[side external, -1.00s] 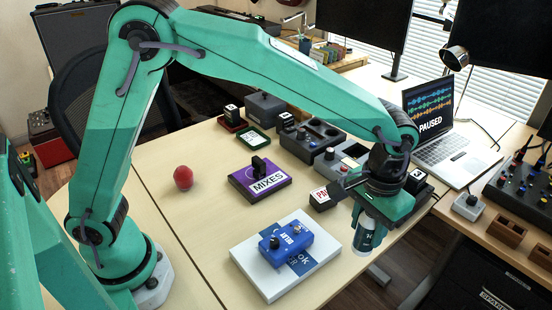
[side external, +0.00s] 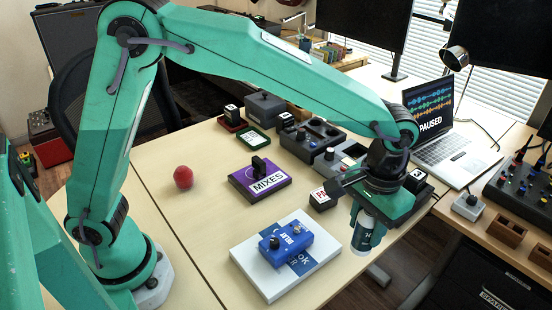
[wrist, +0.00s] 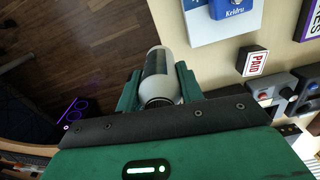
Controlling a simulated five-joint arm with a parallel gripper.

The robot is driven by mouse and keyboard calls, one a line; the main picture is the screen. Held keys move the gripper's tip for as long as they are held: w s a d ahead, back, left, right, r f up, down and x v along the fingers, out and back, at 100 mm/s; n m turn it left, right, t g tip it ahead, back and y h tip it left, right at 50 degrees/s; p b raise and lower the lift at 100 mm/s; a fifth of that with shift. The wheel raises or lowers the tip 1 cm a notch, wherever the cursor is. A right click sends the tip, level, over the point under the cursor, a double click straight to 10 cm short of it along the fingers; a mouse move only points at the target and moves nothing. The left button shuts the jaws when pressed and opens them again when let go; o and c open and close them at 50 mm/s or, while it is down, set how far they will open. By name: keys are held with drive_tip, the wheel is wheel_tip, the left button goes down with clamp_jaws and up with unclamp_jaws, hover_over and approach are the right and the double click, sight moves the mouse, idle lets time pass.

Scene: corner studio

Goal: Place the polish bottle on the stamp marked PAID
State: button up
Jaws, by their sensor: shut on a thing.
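My gripper (side external: 368,216) is shut on the polish bottle, a white bottle (side external: 363,240) with a dark label and dark cap. In the wrist view the gripper (wrist: 158,86) has a finger on each side of the bottle (wrist: 157,64). The bottle hangs near the table's edge, with floor and table both behind it. The PAID stamp, a black block (side external: 321,205) with red letters on a white label, stands on the table left of my gripper, partly hidden by it. In the wrist view the stamp (wrist: 255,63) lies to the bottle's right, apart from it.
A blue pedal (side external: 285,245) sits on a white book or box (side external: 258,280) left of the bottle. A purple MIXES box (side external: 270,192), a red ball (side external: 183,177) and grey consoles (side external: 305,145) stand farther back. A laptop (side external: 450,150) is at the right. Bare table lies around the ball.

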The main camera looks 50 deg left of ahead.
drive_tip(key=w+a+r, duration=0.2)
drive_tip(key=a, duration=0.4)
drive_tip(key=w+a+r, duration=0.2)
drive_tip(key=a, duration=0.3)
hover_over(324, 194)
wheel_tip(324, 194, down, 7)
drive_tip(key=shift+w+r+m, duration=0.15)
drive_tip(key=shift+r+m, duration=0.05)
drive_tip(key=shift+m, duration=0.1)
drive_tip(key=shift+f, duration=2)
drive_tip(key=shift+f, duration=0.1)
drive_tip(key=o, duration=1)
drive_tip(key=shift+o, duration=0.2)
